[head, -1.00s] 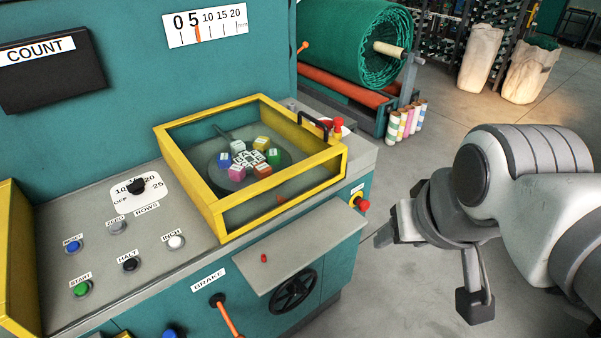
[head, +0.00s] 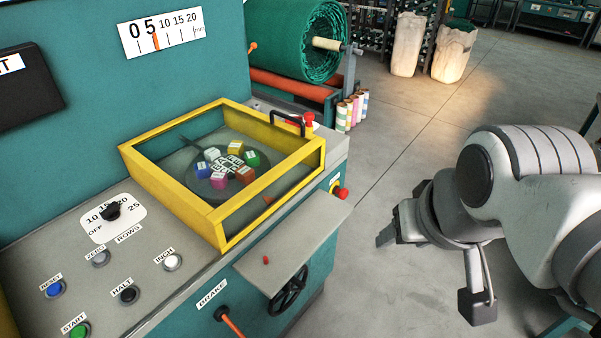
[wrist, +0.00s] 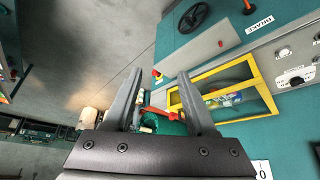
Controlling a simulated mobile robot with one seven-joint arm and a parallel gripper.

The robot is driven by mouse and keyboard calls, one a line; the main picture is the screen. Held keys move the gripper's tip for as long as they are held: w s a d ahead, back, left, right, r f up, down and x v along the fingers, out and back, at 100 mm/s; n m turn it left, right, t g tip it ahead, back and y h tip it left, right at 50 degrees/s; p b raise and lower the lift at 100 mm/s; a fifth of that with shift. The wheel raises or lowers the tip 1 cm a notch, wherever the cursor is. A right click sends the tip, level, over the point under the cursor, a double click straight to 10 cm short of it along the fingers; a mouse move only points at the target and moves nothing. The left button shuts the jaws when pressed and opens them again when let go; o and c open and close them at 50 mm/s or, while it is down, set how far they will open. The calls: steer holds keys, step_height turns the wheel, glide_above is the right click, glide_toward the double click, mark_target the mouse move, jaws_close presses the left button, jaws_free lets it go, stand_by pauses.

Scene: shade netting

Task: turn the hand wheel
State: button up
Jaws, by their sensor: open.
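The black spoked hand wheel (head: 288,290) is on the teal front of the machine, below a grey shelf; the shelf hides its top part in the head view. In the wrist view the hand wheel (wrist: 194,17) shows whole at the top. My gripper (head: 432,268) is at the right of the head view, over the floor and well apart from the wheel. In the wrist view its two fingers (wrist: 157,97) are spread with nothing between them.
The grey shelf (head: 313,245) juts out above the wheel, with a small red piece on it. The brake lever (head: 231,322) is left of the wheel. A red button (head: 341,193) sticks out at the machine's right end. The floor (head: 385,215) between arm and machine is clear.

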steer(key=m+t+y+b, duration=0.5)
steer(key=m+y+b, duration=0.9)
steer(key=m, duration=1.5)
glide_toward(305, 287)
steer(key=shift+t, duration=0.4)
steer(key=b+x, duration=0.1)
steer(key=x, duration=1.1)
steer(key=shift+s+a+f+b, duration=0.1)
steer(key=shift+a+f+b, duration=0.15)
steer(key=shift+b, duration=0.1)
jaws_close()
